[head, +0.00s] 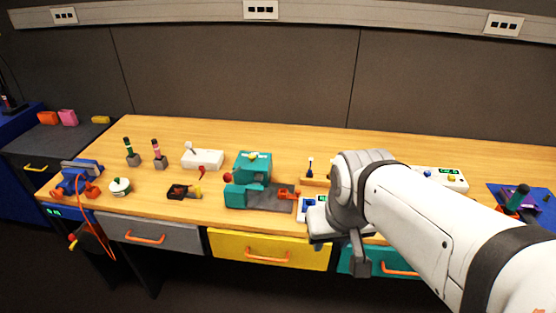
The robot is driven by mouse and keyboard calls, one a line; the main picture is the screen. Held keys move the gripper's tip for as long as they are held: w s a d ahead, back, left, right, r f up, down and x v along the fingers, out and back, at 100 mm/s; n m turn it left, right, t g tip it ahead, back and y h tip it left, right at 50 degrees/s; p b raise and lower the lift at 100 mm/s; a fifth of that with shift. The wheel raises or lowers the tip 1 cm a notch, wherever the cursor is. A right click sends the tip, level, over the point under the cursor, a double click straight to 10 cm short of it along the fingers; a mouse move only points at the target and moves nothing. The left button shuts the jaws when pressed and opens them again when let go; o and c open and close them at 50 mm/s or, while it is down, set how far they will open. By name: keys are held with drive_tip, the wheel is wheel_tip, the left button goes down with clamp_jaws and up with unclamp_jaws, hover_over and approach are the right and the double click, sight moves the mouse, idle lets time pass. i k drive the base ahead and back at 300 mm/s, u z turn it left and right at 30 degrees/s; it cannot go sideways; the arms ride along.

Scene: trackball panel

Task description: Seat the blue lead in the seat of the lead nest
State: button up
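I cannot pick out the blue lead or the lead nest with certainty. A small blue knob or plug (428,173) sits on a white box (452,185) at the right of the bench. A low tan block (314,182) with a dark upright peg (310,167) stands left of my arm's wrist. A white unit with a blue face (311,207) is partly hidden behind my wrist. My gripper (348,252) hangs over the bench's front edge, in front of that unit. Its fingertips are not clear, so its opening and any held thing cannot be told.
A teal machine (252,168) on a grey base stands mid-bench. A white box with a lever (203,159), a dark tray (183,192) and a blue device (80,177) with an orange cable lie left. A blue mat (541,208) lies far right. The back middle is clear.

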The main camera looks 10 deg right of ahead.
sight(283, 193)
drive_tip(key=u, duration=0.05)
drive_tip(key=i, duration=1)
drive_tip(key=z, duration=0.45)
drive_tip(key=k, duration=0.5)
drive_tip(key=u, duration=0.6)
drive_tip(key=i, duration=0.5)
drive_tip(key=z, duration=0.15)
